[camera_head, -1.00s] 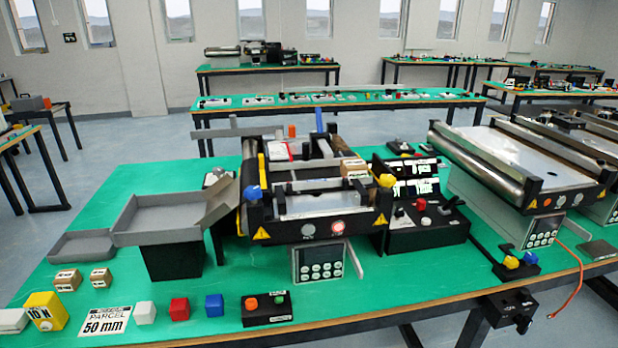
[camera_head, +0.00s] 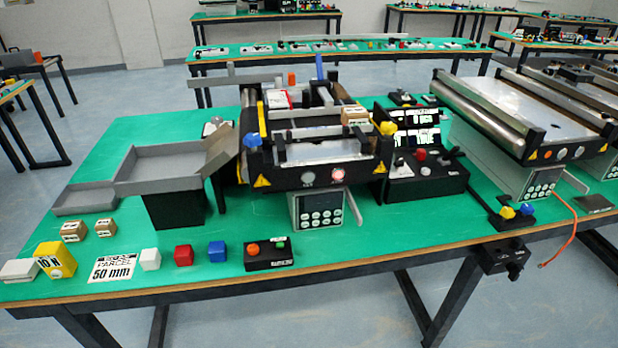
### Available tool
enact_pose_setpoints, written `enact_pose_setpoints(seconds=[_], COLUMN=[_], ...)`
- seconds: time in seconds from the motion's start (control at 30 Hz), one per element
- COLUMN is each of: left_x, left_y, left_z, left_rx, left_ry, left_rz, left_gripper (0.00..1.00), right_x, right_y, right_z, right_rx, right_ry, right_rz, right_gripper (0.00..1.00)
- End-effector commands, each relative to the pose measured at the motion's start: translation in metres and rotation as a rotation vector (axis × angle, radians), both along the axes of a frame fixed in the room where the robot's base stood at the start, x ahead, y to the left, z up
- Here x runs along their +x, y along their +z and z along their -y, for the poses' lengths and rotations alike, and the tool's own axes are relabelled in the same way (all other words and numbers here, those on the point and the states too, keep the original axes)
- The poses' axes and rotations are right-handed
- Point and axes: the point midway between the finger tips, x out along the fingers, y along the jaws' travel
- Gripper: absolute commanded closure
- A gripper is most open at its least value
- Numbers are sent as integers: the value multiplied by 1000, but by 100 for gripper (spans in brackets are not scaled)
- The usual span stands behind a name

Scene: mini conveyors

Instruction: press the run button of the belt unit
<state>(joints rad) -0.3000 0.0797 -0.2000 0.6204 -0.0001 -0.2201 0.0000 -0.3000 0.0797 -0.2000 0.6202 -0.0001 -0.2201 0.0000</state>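The belt unit (camera_head: 315,178) stands in the middle of the green table, with yellow warning labels on its front face. Two round buttons sit on that front face: a dark grey one (camera_head: 308,177) and a lit, pinkish one (camera_head: 337,173). A keypad panel (camera_head: 320,209) hangs below them. In front, a small black box (camera_head: 268,255) carries an orange-red button (camera_head: 253,248) and a green button (camera_head: 281,244). Which button is the run button cannot be read. Neither of my grippers is in view.
A black control console (camera_head: 422,175) with a red knob stands right of the unit, and a second conveyor (camera_head: 535,115) farther right. Grey trays (camera_head: 165,175) stand left. Small cubes (camera_head: 184,255) and a yellow block (camera_head: 56,260) line the front edge.

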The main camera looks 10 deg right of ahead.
Motion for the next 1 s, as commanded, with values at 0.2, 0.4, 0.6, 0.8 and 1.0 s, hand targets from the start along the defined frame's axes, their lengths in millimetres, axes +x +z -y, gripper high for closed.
enact_pose_setpoints(seconds=[0.2,0.4,0.6,0.8,1.0], left_x=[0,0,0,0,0], left_y=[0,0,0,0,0], left_z=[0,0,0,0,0], left_rx=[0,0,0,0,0], left_ry=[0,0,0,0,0], left_rz=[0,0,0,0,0], left_gripper=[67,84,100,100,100], right_x=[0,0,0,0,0], right_y=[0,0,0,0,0], right_z=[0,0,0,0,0], right_rx=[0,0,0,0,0], right_ry=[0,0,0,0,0], right_rz=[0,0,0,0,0], right_gripper=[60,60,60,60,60])
